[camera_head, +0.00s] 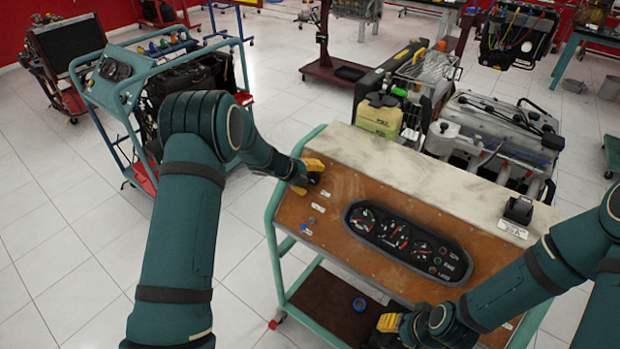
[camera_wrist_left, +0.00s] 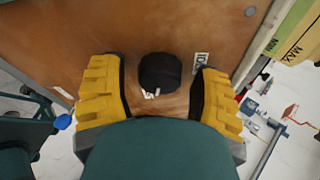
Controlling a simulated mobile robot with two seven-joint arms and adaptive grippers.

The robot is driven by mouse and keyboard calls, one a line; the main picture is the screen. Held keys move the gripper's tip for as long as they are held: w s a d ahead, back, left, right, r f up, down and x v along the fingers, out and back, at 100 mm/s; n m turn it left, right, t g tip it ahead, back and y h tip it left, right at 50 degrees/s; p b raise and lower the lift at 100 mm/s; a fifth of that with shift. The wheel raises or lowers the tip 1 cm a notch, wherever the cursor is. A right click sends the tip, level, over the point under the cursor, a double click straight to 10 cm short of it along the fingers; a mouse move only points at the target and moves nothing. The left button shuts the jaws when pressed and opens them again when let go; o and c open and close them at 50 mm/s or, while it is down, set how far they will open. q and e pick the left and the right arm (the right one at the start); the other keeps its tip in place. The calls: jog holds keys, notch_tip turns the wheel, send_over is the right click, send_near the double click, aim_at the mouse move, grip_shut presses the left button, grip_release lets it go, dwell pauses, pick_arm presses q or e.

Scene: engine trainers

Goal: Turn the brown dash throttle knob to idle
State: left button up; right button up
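The throttle knob (camera_wrist_left: 160,72) looks black rather than brown in the left wrist view and stands on the brown dash panel (camera_wrist_left: 142,22). A small white label (camera_wrist_left: 201,63), seemingly reading IDLE, is right of the knob, and a white mark shows at its lower edge. My left gripper (camera_wrist_left: 161,92) is open, with a yellow finger on each side of the knob and a gap to both. In the head view my left gripper (camera_head: 313,173) is at the panel's upper left corner and largely hides the knob. My right gripper (camera_head: 390,322) is low at the panel's front edge; its opening is unclear.
A gauge cluster (camera_head: 408,240) fills the middle of the panel. Small switches (camera_head: 307,226) with labels lie below my left gripper. A yellowish container (camera_head: 379,116) and an engine (camera_head: 490,135) stand behind the panel.

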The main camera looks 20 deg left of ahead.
pick_arm(q)
jog(key=c, duration=0.8)
jog(key=shift+c, duration=0.2)
